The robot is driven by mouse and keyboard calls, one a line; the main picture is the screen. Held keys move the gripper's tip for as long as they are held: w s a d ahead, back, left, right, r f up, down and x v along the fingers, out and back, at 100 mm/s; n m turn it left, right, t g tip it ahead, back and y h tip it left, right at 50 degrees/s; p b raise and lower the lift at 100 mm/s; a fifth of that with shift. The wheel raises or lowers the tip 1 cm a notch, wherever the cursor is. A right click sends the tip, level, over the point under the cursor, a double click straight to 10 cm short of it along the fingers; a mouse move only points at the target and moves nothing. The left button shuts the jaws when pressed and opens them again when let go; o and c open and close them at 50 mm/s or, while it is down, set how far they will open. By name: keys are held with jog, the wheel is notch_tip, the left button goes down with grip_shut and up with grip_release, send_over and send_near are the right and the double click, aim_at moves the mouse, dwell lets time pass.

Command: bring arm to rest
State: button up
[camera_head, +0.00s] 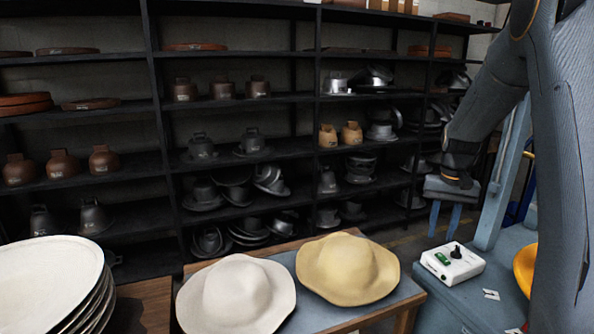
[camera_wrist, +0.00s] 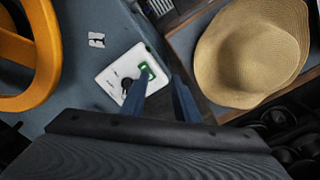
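My gripper (camera_head: 444,219) hangs at the right of the head view with its fingers pointing down. The two blue fingers stand apart with nothing between them. In the wrist view the gripper (camera_wrist: 162,98) partly overlaps the white control box (camera_wrist: 108,80). This box also shows in the head view (camera_head: 461,268), with a black knob and a green button, on the blue-grey machine surface. My gripper is above and slightly left of the box in the head view; whether it touches the box cannot be told.
A cream hat (camera_head: 237,297) and a straw-coloured hat (camera_head: 347,270) lie on a wood-edged table. A yellow wheel (camera_head: 525,268) is right of the box. A stack of pale discs (camera_head: 50,285) stands at left. Dark shelves (camera_head: 230,102) with hat moulds fill the back.

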jog(key=s+a+f+n, duration=0.2)
jog(key=s+a, duration=0.9)
jog(key=s, duration=0.1)
jog(key=s+a+f+n, duration=0.1)
jog(key=s+a+n, duration=0.1)
jog(key=s+a, duration=0.9)
jog(key=shift+s+a+f+n+t, duration=0.15)
jog(key=shift+s+f+n+t, duration=0.2)
jog(key=shift+s, duration=0.6)
